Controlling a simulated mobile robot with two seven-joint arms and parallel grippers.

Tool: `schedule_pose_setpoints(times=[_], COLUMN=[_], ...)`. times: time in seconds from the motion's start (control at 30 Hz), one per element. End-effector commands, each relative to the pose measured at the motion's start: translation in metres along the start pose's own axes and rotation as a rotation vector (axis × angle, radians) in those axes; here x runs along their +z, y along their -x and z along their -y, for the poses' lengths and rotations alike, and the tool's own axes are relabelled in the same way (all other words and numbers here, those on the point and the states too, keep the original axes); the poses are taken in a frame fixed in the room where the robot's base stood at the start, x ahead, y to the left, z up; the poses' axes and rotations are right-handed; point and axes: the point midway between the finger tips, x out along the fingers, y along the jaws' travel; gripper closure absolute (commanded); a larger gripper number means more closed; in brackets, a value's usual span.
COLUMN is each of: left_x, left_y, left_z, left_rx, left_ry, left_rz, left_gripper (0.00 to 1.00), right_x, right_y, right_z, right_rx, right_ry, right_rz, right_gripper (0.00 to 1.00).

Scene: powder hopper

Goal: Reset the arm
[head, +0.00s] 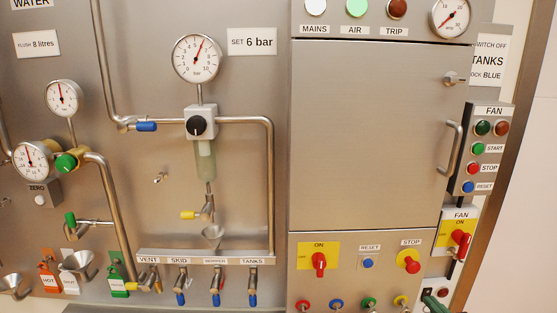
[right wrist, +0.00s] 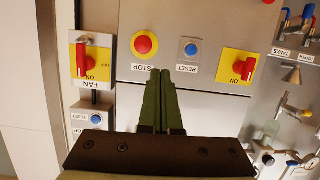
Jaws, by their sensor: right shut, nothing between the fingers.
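My right gripper (head: 435,299) shows as dark green fingers at the lower right of the head view. In the right wrist view its two fingers (right wrist: 160,76) are together, with nothing between them. That view is upside down; the fingertips appear just below the red STOP button (right wrist: 144,43) and the blue RESET button (right wrist: 190,49). In the head view the STOP button (head: 410,262) and RESET button (head: 368,263) sit on the lower panel below the cabinet door, up and left of the gripper. I cannot tell any contact. My left gripper is not in view.
A red ON switch (head: 319,262) is left of RESET. A red FAN switch (head: 460,240) is at the right edge, close above the gripper. The cabinet door handle (head: 452,148) sticks out. Valves, pipes and gauges (head: 197,58) fill the left panel.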

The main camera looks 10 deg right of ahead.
Motion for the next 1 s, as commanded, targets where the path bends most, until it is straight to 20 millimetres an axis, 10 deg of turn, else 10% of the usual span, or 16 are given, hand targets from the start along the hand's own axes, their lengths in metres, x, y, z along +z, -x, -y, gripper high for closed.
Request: schedule_pose_setpoints(times=[0.2,0.4,0.63,1.0], left_x=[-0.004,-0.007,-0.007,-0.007], left_y=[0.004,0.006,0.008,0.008], left_z=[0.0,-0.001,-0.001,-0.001], left_rx=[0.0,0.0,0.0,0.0], left_ry=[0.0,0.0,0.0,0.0], left_rz=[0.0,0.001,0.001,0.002], left_gripper=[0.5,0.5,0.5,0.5], right_x=[0.143,0.229,0.264,0.266], right_y=[0.05,0.119,0.166,0.17], right_z=[0.089,0.166,0.212,0.216], right_rx=[-0.115,-0.221,-0.286,-0.292], right_ry=[0.031,0.045,0.049,0.051], right_rz=[0.236,0.394,0.47,0.475], right_gripper=[1.0,1.0,1.0,1.0])
